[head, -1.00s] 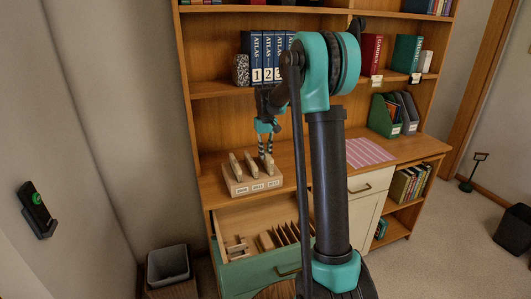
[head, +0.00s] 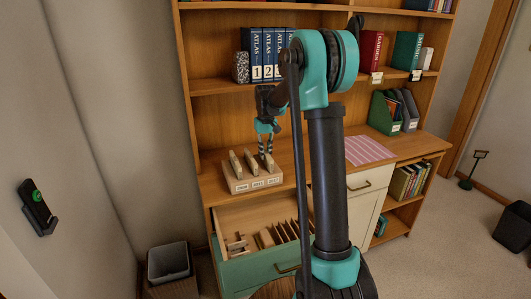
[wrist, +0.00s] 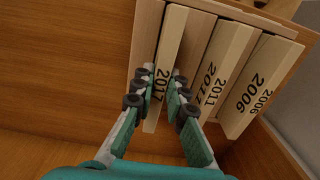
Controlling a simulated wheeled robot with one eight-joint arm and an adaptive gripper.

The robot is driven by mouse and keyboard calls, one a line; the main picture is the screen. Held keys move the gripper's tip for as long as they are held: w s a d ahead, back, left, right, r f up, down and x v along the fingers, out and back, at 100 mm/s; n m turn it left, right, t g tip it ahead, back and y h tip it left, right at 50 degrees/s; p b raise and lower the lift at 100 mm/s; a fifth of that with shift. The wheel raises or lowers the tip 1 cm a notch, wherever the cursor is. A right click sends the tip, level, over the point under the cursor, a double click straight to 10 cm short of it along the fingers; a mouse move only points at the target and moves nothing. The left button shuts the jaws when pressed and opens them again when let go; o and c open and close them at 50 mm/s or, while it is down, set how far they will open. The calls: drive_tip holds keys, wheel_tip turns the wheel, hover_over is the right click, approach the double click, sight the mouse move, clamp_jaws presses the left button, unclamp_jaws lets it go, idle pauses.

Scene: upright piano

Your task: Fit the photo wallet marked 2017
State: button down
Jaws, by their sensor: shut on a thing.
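The cream photo wallet marked 2017 (wrist: 171,52) stands between my gripper's fingers in the wrist view. My gripper (wrist: 160,88) is shut on it, one finger on each side. In the head view my gripper (head: 265,146) is over the right end of a wooden rack (head: 236,187) with small labels 2006, 2011 and 2017. The held wallet (head: 269,162) is upright at the right-hand place. Wallets marked 2011 (wrist: 207,70) and 2006 (wrist: 244,85) stand in the rack beside it. The held wallet's lower edge is hidden, so I cannot tell how deep it sits.
The rack stands on the desk top (head: 304,160). Below it a green-fronted drawer (head: 262,274) is open, with dividers and wooden pieces inside. A row of atlases (head: 268,54) stands on the shelf behind. A pink striped mat (head: 367,150) lies to the right.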

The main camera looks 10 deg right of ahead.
drive_tip(key=shift+f, duration=0.35)
idle(0.3)
drive_tip(key=c, duration=1.5)
unclamp_jaws()
drive_tip(key=shift+o, duration=0.2)
wheel_tip(320, 180, up, 12)
